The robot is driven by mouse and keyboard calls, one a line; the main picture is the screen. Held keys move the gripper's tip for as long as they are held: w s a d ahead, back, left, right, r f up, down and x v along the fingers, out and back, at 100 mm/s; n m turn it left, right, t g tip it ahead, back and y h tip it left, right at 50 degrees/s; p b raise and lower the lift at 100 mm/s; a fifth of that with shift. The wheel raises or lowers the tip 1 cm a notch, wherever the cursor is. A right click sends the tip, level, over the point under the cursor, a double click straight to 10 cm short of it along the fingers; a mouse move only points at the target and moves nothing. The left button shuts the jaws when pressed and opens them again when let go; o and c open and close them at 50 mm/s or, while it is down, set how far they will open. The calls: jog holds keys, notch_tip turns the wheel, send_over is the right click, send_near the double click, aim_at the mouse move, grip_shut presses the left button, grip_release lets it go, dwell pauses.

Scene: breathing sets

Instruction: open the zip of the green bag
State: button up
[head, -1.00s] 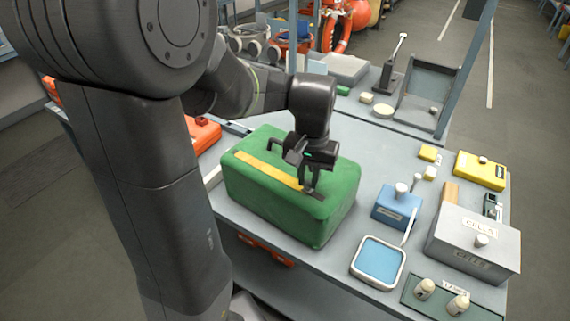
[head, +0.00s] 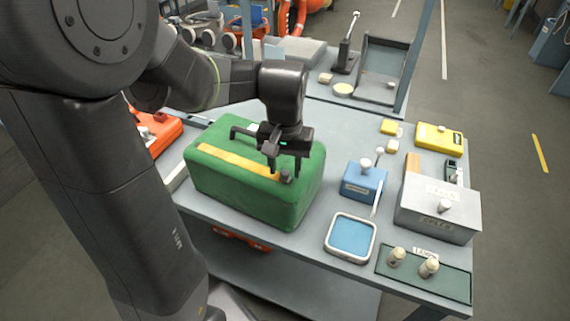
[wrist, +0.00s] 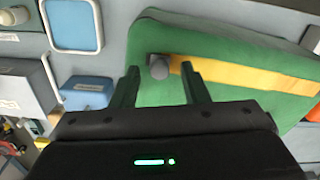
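The green bag (head: 225,190) stands on the grey table, with a yellow strip (head: 232,160) along its top. A small grey knob, the zip pull (head: 286,177), sits at the strip's right end; it also shows in the wrist view (wrist: 158,66). My gripper (head: 284,171) is over that end of the bag, pointing down. In the wrist view my gripper (wrist: 162,68) has its fingers apart, with the zip pull showing between their tips. I see no finger touching it. The pull's exact height against the fingertips is hard to tell.
A blue-topped tray (head: 351,236), a blue box (head: 363,184) and a grey box (head: 438,214) stand right of the bag. An orange case (head: 155,135) lies to its left. Yellow boxes (head: 438,139) are at the far right. The table is bare just right of the bag.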

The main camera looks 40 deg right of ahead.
aim_at(285, 171)
notch_tip(285, 171, up, 14)
jog(key=shift+b, duration=0.3)
jog(key=shift+f, duration=0.1)
dwell(0.6)
notch_tip(285, 171, down, 14)
jog(key=shift+p, duration=0.35)
jog(key=shift+w+a, duration=0.15)
jog(key=shift+w, duration=0.25)
